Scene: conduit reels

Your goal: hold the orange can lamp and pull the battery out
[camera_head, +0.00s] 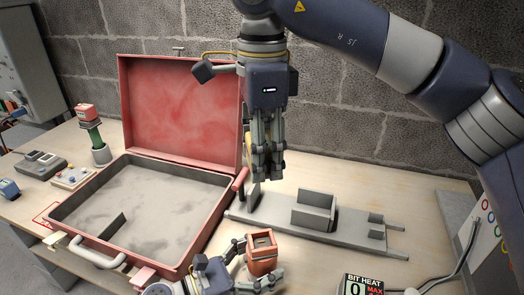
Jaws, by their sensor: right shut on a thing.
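The orange can lamp (262,263) is near the front edge of the bench, its square top facing up with a dark recess in it. My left gripper (254,265) has its fingers on either side of the lamp and appears closed on it. My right gripper (268,170) points down above and apart from the lamp, its fingers closed together. A yellowish thing (248,147) shows at the left edge of these fingers. Most of it is hidden, and I cannot tell whether it is the battery.
An open red case (186,243) stands at the left. A grey rack with blocks (314,212) lies behind the lamp. A red-topped stand (87,112) and small boxes (72,178) are far left. A "BIT HEAT" display (361,285) is at the front right.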

